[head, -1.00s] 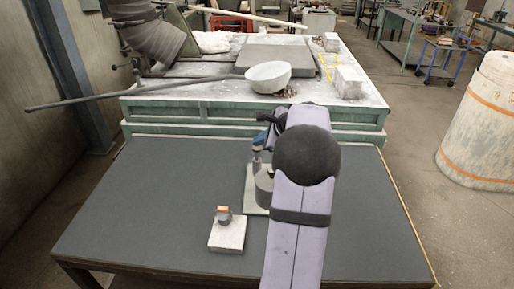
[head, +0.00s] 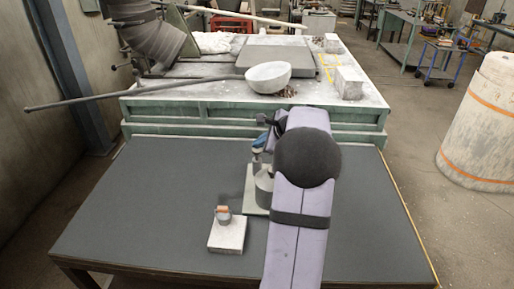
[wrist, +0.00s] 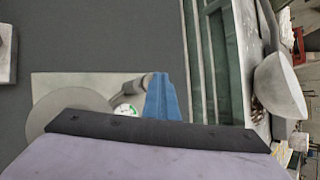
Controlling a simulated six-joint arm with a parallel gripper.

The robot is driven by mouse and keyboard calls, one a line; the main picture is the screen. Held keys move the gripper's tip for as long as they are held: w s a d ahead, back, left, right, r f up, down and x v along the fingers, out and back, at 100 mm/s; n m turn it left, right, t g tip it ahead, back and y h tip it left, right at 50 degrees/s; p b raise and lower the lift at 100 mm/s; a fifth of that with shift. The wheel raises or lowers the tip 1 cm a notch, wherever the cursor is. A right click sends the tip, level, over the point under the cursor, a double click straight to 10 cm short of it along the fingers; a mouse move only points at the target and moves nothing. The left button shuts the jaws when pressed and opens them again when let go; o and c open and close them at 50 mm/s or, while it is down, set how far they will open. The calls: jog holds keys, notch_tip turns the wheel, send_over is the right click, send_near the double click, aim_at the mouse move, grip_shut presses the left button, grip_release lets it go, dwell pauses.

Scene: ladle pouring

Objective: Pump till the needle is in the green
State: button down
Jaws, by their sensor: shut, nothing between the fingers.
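The pump stands near the middle of the dark table, with a pale base plate (head: 251,201) and a grey round body (head: 264,187). In the wrist view I see its base plate (wrist: 60,82), round body (wrist: 50,112) and a grey rod-like part (wrist: 131,84). A small white gauge face with some green (wrist: 125,112) is partly hidden; I cannot read its needle. My gripper (head: 257,150) has blue fingers, shut and empty, pointing down at the top of the pump. In the wrist view the fingers (wrist: 160,78) lie beside the rod-like part; contact is unclear.
A pale block (head: 227,236) with a small grey, orange-topped object (head: 223,214) on it stands left of the pump. Behind is a green bench (head: 180,108) with a white bowl-shaped ladle (head: 268,76). The left of the table is clear.

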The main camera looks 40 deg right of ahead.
aim_at(260, 151)
jog(key=shift+f+b, duration=0.8)
jog(key=shift+f, duration=0.4)
dwell(0.7)
jog(key=shift+r, duration=0.2)
jog(key=shift+r+p, duration=2.1)
jog(key=shift+r, duration=0.05)
jog(key=shift+r, duration=0.15)
notch_tip(260, 151, up, 5)
jog(key=p, duration=0.4)
